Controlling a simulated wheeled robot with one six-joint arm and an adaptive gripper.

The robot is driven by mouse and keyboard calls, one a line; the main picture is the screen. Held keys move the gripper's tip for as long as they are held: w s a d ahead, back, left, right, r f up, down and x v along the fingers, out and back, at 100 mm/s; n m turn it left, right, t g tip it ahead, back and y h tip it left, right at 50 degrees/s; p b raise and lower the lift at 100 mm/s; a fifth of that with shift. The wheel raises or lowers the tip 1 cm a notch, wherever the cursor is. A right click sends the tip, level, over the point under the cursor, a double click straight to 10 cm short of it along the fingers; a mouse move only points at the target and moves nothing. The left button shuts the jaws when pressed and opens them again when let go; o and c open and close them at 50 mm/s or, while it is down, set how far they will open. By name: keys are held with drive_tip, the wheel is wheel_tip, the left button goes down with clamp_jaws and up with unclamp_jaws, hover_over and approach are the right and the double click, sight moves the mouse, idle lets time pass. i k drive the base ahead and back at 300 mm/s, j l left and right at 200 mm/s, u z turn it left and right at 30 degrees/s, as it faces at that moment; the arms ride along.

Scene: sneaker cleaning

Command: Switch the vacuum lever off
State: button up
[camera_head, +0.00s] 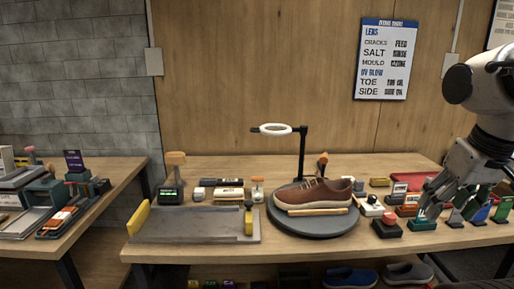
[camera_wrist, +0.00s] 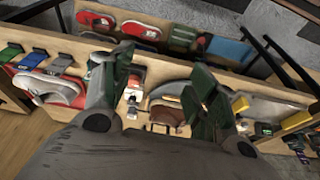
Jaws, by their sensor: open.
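My gripper (camera_head: 432,196) is at the right of the table in the head view, low over small devices near the front edge. In the wrist view my gripper (camera_wrist: 158,88) has its two dark green-tipped fingers spread wide, with nothing held between them. Below it in the head view are a green box (camera_head: 421,225), a dark base with a red knob (camera_head: 388,226) and a white box with a dark knob (camera_head: 372,206). I cannot tell which device carries the vacuum lever, or its position. The fingers partly hide the devices behind them.
A grey tray (camera_head: 190,226) with yellow ends lies to the left. Several small colored stands (camera_head: 478,212) crowd the right edge. Free wood shows along the front.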

sight(258, 179)
drive_tip(key=j, duration=1.15)
drive_tip(key=k+j, duration=0.1)
drive_tip(key=j, duration=1.05)
